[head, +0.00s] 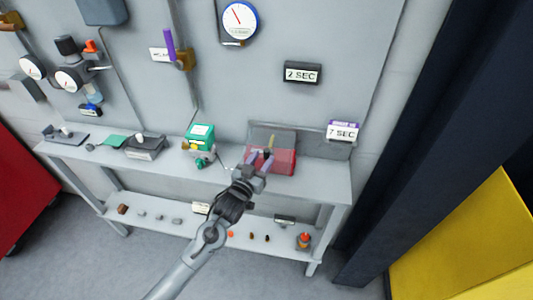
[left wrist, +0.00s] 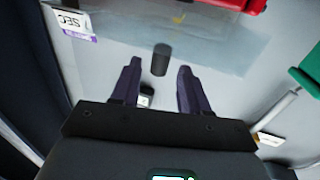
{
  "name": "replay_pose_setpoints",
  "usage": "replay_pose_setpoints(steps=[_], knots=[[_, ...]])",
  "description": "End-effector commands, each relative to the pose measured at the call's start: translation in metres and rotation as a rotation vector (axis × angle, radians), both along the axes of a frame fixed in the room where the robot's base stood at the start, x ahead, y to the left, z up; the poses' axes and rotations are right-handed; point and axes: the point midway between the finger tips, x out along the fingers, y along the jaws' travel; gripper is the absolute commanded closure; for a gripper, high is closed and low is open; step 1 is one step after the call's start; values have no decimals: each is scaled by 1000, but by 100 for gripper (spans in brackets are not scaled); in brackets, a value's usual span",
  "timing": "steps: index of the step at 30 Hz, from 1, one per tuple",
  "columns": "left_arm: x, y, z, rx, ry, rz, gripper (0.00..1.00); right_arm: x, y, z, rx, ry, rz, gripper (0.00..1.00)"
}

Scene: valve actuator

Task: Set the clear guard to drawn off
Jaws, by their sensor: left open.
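The clear guard (left wrist: 215,45) shows in the left wrist view as a pale see-through panel with a dark cylindrical knob (left wrist: 161,58). In the head view I take the guard to be at the see-through part over the red box (head: 284,161) on the bench's right half. My left gripper (head: 261,160) is open in front of it. In the left wrist view its two purple fingers (left wrist: 158,88) stand apart, with the knob just beyond and between their tips. I see no contact. My forearm and gripper hide part of the bench front. My right gripper is not in view.
A green box (head: 200,134) with small fittings stands left of the gripper. A "7 SEC" sign (head: 342,131) is at the right, and a "2 SEC" sign (head: 301,73) is on the wall panel. Small parts lie on the lower shelf (head: 180,222). A yellow surface (head: 470,245) is at far right.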

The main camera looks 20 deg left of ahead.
Motion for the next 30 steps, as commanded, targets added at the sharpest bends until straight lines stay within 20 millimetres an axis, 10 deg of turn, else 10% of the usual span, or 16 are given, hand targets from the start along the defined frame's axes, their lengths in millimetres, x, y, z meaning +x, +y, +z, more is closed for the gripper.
replay_pose_setpoints(steps=[21,30], knots=[[39,-4,0,0,1,-1,55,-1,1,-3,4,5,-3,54],[39,-4,0,0,1,-1,100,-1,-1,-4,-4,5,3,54]])
